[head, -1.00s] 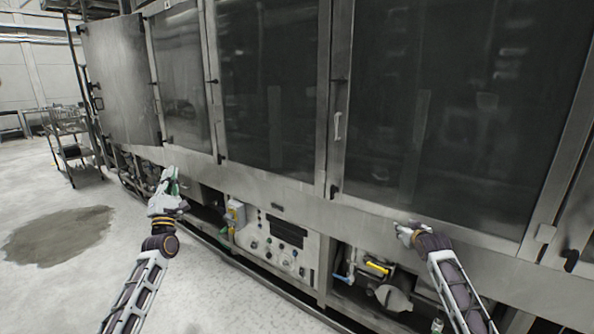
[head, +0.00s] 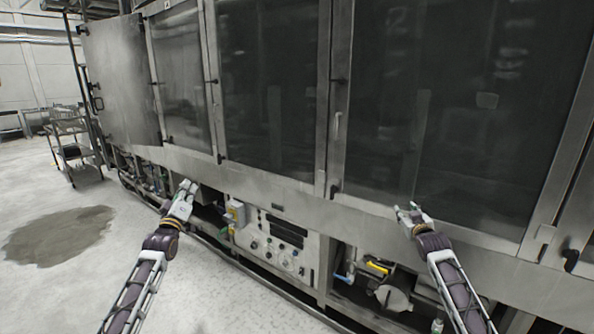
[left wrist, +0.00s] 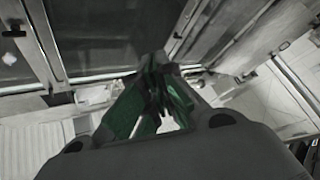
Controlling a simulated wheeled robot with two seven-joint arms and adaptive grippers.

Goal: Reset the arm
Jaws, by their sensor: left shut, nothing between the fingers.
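My left gripper (head: 188,187) is held out in front of the washer's lower front, left of the control panel. It also shows in the left wrist view (left wrist: 160,68), its green-padded fingers brought together with nothing between them. My right gripper (head: 409,208) is in front of the washer's lower frame, below the large right window. Its fingertips look apart and hold nothing visible. Both arms reach up from the bottom of the head view.
The tunnel washer (head: 270,190) fills most of the view, with large dark windows and a control panel (head: 278,243) low down. A metal cart (head: 68,145) stands at far left. A dark wet patch (head: 58,235) marks the otherwise clear floor at left.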

